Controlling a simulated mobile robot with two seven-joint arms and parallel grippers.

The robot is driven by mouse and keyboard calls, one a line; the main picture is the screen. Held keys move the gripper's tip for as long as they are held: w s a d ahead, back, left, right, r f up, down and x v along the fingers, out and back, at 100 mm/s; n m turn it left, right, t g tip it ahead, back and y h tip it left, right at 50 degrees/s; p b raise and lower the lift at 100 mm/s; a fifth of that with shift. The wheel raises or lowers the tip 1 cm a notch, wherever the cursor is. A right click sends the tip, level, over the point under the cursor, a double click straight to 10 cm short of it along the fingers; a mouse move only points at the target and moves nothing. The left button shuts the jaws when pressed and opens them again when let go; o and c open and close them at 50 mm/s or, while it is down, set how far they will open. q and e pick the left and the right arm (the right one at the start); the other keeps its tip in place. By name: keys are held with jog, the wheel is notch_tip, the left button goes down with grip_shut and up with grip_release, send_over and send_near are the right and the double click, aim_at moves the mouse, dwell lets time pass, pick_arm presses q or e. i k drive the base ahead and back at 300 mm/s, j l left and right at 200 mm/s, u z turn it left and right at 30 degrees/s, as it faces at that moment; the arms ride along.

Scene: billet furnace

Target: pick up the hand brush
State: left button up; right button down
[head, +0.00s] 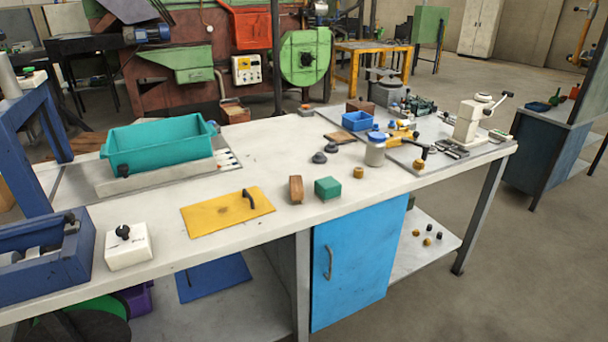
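A small brown wooden piece (296,189) stands on the white workbench (262,150) near its front edge. It looks most like the hand brush, but no bristles can be made out. Neither of my grippers shows in the head view.
A teal bin (160,147) stands at the back left. A blue box (45,262) and a white switch box (128,246) stand at the front left. Dark knobs (320,157) and a lidded jar (375,153) stand behind the green block. The floor (470,300) at front right is clear.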

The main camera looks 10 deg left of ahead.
aim_at(295, 184)
jog(key=i+l+u, duration=0.15)
jog(key=i+l, duration=0.2)
jog(key=i+l+u, duration=0.2)
jog(key=l, duration=0.35)
jog(key=i, duration=0.05)
